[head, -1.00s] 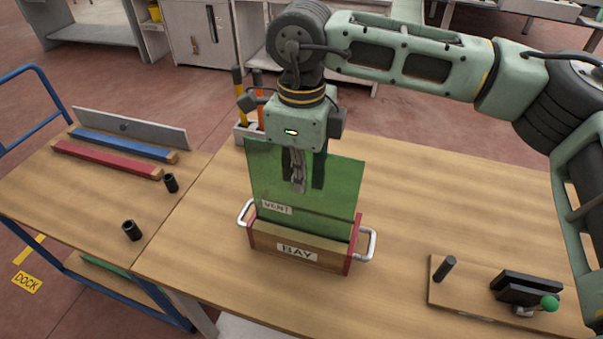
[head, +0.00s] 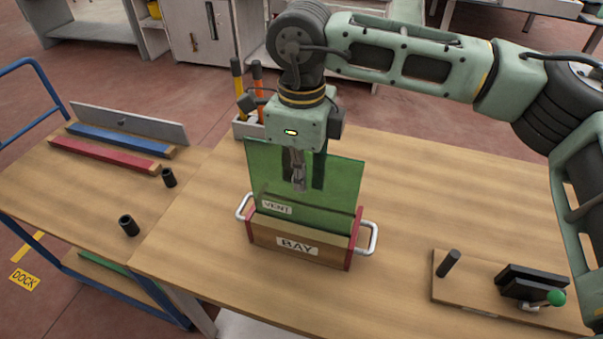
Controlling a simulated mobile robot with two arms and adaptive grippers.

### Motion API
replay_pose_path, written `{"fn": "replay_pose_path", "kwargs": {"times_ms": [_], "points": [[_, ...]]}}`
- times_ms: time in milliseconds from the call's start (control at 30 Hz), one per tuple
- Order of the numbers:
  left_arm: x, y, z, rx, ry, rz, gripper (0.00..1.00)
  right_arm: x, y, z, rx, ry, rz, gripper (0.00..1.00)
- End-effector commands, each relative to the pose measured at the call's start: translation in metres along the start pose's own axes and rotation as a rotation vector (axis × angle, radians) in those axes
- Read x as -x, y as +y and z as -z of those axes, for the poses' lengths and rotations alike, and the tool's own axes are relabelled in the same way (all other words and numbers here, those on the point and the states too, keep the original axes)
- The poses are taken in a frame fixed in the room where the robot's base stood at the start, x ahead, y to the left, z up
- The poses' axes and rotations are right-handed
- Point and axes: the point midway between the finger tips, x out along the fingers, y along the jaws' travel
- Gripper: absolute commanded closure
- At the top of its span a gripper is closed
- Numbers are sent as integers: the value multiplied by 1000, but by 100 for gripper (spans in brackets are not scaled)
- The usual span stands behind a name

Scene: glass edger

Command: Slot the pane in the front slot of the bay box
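The green see-through pane (head: 335,185) stands upright over the bay box (head: 270,239). A white VENT label (head: 277,208) is low on the pane. My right gripper (head: 307,172) comes down from above over its top edge, with one finger in front and the other showing dark through the glass. It appears shut on the pane. The box is wooden with red ends, metal side handles and a BAY label on its front board. The pane's lower edge is hidden behind that board, so I cannot tell which slot it is in. My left gripper is not in view.
A wooden board with a black peg and clamp (head: 526,283) lies at right. A tool holder (head: 249,129) stands behind the pane. The left bench holds a red bar (head: 105,156), a blue bar (head: 118,141) and two black cylinders (head: 129,226). The tabletop between box and clamp is clear.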

Motion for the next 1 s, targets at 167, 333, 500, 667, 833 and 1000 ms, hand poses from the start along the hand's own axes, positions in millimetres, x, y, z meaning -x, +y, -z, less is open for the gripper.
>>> {"fn": "replay_pose_path", "kwargs": {"times_ms": [167, 333, 500, 667, 833, 1000], "points": [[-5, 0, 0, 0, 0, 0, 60, -4, 0, 0, 0, -2, 1, 100], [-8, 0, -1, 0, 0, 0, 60, -8, 0, 0, 0, -2, 1, 100], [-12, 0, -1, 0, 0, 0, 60, -12, 0, 0, 0, -2, 1, 100], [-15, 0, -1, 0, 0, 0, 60, -16, 0, 0, 0, -2, 1, 100], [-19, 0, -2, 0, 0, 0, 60, -20, 0, 0, 0, -2, 1, 100], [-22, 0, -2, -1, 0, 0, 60, -24, 0, 0, 0, -2, 1, 100]]}}
